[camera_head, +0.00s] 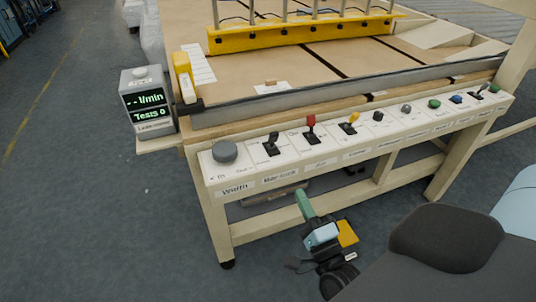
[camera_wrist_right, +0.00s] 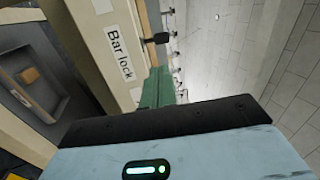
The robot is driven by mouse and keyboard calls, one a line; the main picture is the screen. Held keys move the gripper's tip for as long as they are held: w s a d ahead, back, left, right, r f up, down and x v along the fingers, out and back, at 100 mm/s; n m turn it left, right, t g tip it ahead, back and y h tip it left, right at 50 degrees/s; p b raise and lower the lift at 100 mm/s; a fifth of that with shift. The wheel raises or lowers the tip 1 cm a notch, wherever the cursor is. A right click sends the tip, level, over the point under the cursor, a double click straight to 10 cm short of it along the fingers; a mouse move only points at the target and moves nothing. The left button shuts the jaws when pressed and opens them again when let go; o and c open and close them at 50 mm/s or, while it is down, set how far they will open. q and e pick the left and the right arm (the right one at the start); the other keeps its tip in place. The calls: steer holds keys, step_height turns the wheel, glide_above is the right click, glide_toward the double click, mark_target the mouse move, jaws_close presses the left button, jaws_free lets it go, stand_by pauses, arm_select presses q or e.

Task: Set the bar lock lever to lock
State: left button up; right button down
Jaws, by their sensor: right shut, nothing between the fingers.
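The bar lock lever (camera_head: 272,139) is a small black lever on the white sloping control panel (camera_head: 285,158), second from the left, above its "Bar lock" label (camera_head: 279,175). In the head view it sticks up from its plate; I cannot read which setting it is at. My right gripper (camera_head: 303,200) has green fingers, shut and empty, pointing up below the panel's front edge. In the right wrist view the green fingers (camera_wrist_right: 155,88) are near the "Bar lock" label (camera_wrist_right: 120,52), and a black lever knob (camera_wrist_right: 157,38) shows beyond their tips, apart from them. My left gripper is out of view.
A display box (camera_head: 147,103) stands at the panel's left. The floor at left is clear.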

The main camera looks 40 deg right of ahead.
mark_target(275, 138)
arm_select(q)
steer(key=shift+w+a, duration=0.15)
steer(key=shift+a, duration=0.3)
arm_select(e)
steer(key=shift+w+a+r+m+h, duration=0.15)
steer(key=shift+w+r+m+h, duration=0.1)
steer(key=shift+m+h, duration=0.2)
arm_select(q)
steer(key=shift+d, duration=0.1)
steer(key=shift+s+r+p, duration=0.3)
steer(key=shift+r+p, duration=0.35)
steer(key=shift+p, duration=0.2)
arm_select(e)
steer(key=x, duration=1.3)
steer(key=shift+w+r, duration=0.2)
steer(key=shift+w, duration=0.15)
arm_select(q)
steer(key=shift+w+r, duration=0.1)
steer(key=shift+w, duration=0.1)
